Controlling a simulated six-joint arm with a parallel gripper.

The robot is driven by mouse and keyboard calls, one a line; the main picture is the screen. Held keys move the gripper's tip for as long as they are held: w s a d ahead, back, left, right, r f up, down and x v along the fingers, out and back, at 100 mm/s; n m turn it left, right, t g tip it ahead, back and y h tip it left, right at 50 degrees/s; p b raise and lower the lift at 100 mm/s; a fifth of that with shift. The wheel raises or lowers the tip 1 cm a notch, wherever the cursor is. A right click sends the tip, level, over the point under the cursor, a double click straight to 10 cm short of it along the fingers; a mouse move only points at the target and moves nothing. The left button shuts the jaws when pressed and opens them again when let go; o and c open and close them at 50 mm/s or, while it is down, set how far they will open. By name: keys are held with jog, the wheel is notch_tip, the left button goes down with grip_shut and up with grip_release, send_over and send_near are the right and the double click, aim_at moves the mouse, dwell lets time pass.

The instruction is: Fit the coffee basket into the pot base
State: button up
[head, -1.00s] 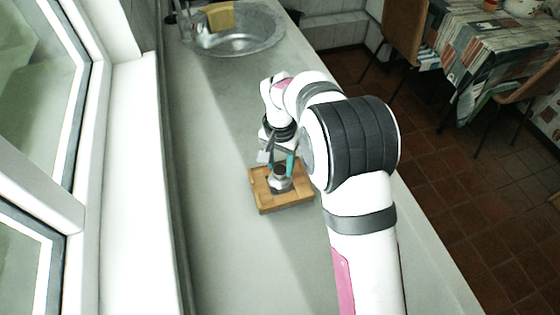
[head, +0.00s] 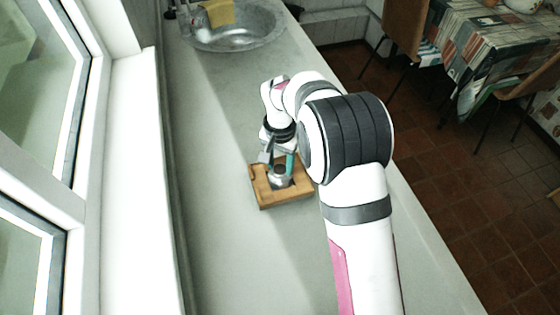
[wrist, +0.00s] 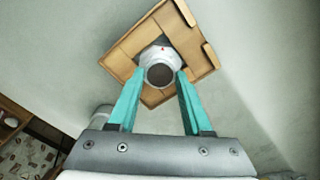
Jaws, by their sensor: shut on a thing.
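The silvery pot base (head: 281,184) stands upright on a wooden tray on the counter. It also shows in the wrist view (wrist: 153,51), partly behind the basket. My gripper (head: 281,164) points down over it with teal fingers. In the wrist view, my gripper (wrist: 161,75) is shut on the coffee basket (wrist: 159,76), whose round dark top lies between the fingertips. The basket is at or just above the mouth of the pot base. I cannot tell how deep it sits, as its lower part is hidden.
The wooden tray (head: 296,195) has a raised rim around the pot base. A pale rounded thing (wrist: 103,111) shows partly behind my gripper. The sink (head: 240,35) lies at the far end. The counter in front of the tray is clear; the window sill borders it on the left.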

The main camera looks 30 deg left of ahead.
jog(key=o, duration=1.3)
jog(key=shift+c, duration=0.2)
jog(key=shift+r, duration=0.1)
notch_tip(320, 180, up, 16)
jog(key=s+d+r+m, duration=0.1)
jog(key=s+d+r, duration=0.15)
jog(key=d, duration=0.55)
jog(key=s+d+r+m, duration=0.1)
jog(key=s+d+r, duration=0.15)
jog(key=d, duration=0.45)
jog(key=s+d+f+m+y, duration=0.1)
jog(key=s+d+f+m, duration=0.1)
jog(key=s+d, duration=0.4)
jog(key=s+d+f+m, duration=0.1)
jog(key=s+d+f, duration=0.2)
jog(key=s, duration=0.9)
jog(key=d, duration=0.3)
jog(key=shift+f+m+y, duration=0.4)
